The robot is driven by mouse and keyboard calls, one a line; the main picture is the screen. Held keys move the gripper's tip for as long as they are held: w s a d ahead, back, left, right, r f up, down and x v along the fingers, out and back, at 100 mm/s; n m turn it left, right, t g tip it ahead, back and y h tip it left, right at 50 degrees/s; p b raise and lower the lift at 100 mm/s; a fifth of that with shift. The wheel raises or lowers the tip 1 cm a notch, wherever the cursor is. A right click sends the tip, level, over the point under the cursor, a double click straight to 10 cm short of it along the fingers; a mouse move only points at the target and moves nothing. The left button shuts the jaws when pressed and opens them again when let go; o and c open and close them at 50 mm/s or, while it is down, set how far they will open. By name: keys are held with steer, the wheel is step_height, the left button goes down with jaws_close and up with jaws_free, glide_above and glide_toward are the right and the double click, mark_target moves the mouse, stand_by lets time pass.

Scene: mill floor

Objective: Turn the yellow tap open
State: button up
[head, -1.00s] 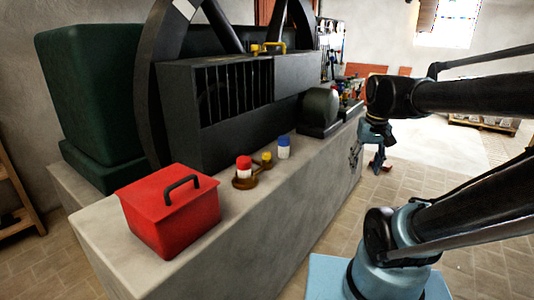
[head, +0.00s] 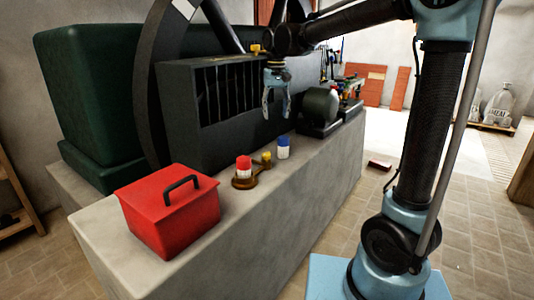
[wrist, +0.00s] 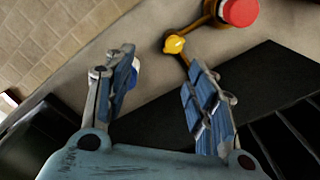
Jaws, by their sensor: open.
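A small yellow knob (head: 266,157) stands on a brass-brown fitting (head: 247,184) on the stone ledge, beside a red-topped white piece (head: 243,166). It looks like the yellow tap, but its shape is too small to be sure. In the wrist view the yellow knob (wrist: 174,44) lies just beyond the fingertips, close to the right finger. My gripper (head: 276,110) is open and empty, pointing down above the ledge, apart from the knob. A blue-topped white piece (head: 283,147) stands right of the knob; in the wrist view my left finger partly hides it.
A red lidded box (head: 168,211) sits at the ledge's near end. A dark slatted machine housing (head: 225,105) rises behind. Another yellow part (head: 255,50) shows on top, partly hidden by my arm. A dark rounded machine (head: 320,110) stands farther right. The ledge's front strip (head: 235,225) is clear.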

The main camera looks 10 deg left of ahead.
mark_target(266, 154)
steer(key=a+f, duration=0.1)
steer(key=f, duration=0.4)
steer(key=a+f, duration=0.1)
steer(key=f, duration=0.5)
steer(key=a+f, duration=0.1)
steer(key=f, duration=0.5)
steer(key=shift+w+a+f, duration=0.1)
steer(key=shift+a+f, duration=0.1)
steer(key=shift+a, duration=0.1)
steer(key=shift+c, duration=0.6)
steer(key=c, duration=1)
